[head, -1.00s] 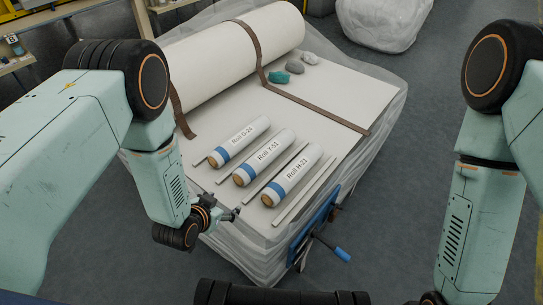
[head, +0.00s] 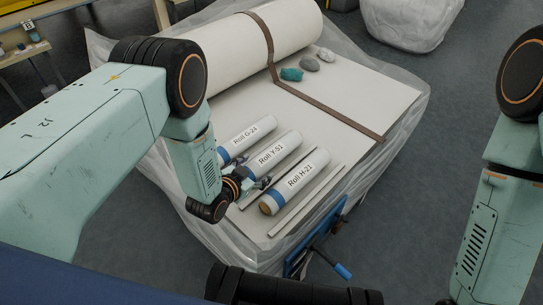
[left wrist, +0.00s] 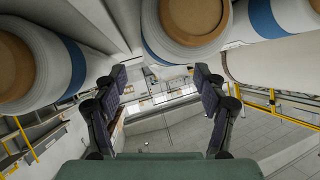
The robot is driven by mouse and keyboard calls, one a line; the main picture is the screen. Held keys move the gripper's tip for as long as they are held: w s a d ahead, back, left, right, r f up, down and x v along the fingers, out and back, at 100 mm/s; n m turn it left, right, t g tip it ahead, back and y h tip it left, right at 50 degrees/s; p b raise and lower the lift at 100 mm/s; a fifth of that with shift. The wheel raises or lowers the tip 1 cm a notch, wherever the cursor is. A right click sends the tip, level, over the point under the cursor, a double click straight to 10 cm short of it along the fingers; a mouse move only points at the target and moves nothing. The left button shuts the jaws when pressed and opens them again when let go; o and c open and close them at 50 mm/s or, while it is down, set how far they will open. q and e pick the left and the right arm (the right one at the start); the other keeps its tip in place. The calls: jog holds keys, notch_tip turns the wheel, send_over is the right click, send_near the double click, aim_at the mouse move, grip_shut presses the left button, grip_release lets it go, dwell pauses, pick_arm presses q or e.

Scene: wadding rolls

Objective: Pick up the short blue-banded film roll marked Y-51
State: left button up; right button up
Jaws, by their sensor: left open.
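Other blue-banded rolls show on both sides. Contact with the roll cannot be told. My right gripper is not in view.
Thin light strips (head: 307,201) lie beside the rolls. A large wadding roll (head: 240,55) with a brown strap (head: 330,111) lies behind. A teal stone (head: 291,74) and two grey ones sit farther back. A blue-handled lever (head: 342,270) sticks out in front.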

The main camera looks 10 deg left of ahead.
aim_at(263, 162)
pick_arm(q)
jog(key=b+x, duration=0.1)
jog(key=x, duration=0.2)
jog(key=shift+s+f, duration=0.1)
jog(key=shift+f, duration=0.05)
jog(key=b+x, duration=0.3)
jog(key=shift+w, duration=0.4)
jog(key=shift+w+d+f, duration=0.15)
jog(key=shift+w+d, duration=0.05)
jog(key=shift+w, duration=0.3)
grip_shut()
notch_tip(263, 162, up, 18)
jog(key=p, duration=0.7)
